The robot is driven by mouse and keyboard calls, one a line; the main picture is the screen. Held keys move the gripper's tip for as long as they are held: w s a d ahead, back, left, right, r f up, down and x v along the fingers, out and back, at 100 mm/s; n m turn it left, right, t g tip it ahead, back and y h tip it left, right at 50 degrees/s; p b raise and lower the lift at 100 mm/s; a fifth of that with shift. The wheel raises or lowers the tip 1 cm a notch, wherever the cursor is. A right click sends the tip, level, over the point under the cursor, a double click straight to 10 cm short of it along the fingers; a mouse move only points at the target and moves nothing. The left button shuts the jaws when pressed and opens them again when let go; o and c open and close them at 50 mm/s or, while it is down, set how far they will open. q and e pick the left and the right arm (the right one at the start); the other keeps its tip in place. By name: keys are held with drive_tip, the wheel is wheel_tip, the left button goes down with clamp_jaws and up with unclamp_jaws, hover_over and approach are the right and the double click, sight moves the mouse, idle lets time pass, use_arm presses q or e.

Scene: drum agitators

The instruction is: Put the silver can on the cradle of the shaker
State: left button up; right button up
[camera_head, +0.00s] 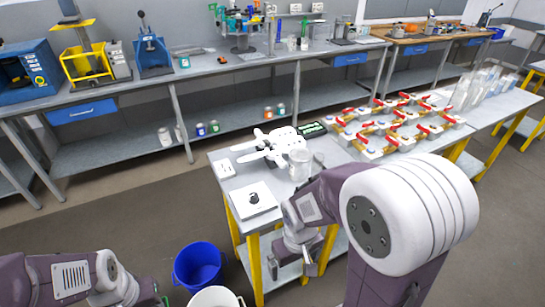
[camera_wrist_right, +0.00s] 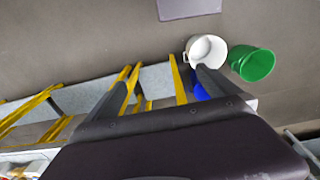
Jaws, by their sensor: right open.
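A pale silver-grey can (camera_head: 300,164) stands upright on the near table, beside a white machine (camera_head: 278,142) with projecting arms. The machine looks like the shaker; its cradle is too small to make out clearly. My right gripper (camera_head: 300,254) hangs in front of the table's near edge, below the tabletop and apart from the can. In the right wrist view my right gripper (camera_wrist_right: 168,80) is open, with nothing between its fingers. My left arm is at the bottom left; its fingers are out of frame.
A flat white device with a black knob (camera_head: 254,199) sits near the table's front corner. Blue (camera_head: 198,266) and white (camera_head: 215,298) buckets stand on the floor. Several small cans (camera_head: 201,129) stand on the back bench's lower shelf.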

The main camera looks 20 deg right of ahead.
drive_tip(key=d+r+n+g+h+b, duration=0.1)
drive_tip(key=d+r+n+h, duration=0.1)
drive_tip(key=d+n+h, duration=0.7)
drive_tip(key=w+d+r+n+t+h+b, duration=0.3)
drive_tip(key=w+d+r+n, duration=0.15)
drive_tip(key=w+d, duration=0.5)
drive_tip(key=n+t+b, duration=0.6)
drive_tip(key=n+t, duration=0.5)
drive_tip(key=n, duration=0.3)
approach(298, 161)
drive_tip(key=shift+y, duration=0.4)
drive_tip(key=x, duration=0.5)
drive_tip(key=shift+s+d+f, duration=0.1)
drive_tip(key=shift+d+f, duration=0.25)
drive_tip(key=shift+d, duration=0.15)
drive_tip(key=shift+a+f, duration=0.1)
drive_tip(key=shift+w+d+r+p, duration=0.25)
drive_tip(key=shift+w+d+p, duration=0.05)
drive_tip(key=shift+d, duration=0.05)
drive_tip(key=shift+w+d, duration=0.35)
drive_tip(key=shift+w, duration=0.05)
drive_tip(key=shift+w+d, duration=0.1)
drive_tip(key=shift+w, duration=0.1)
drive_tip(key=x, duration=0.3)
drive_tip(key=p+x, duration=0.1)
drive_tip(key=x, duration=0.1)
drive_tip(key=shift+w+r, duration=0.15)
drive_tip(key=shift+r, duration=0.25)
drive_tip(key=c, duration=2.1)
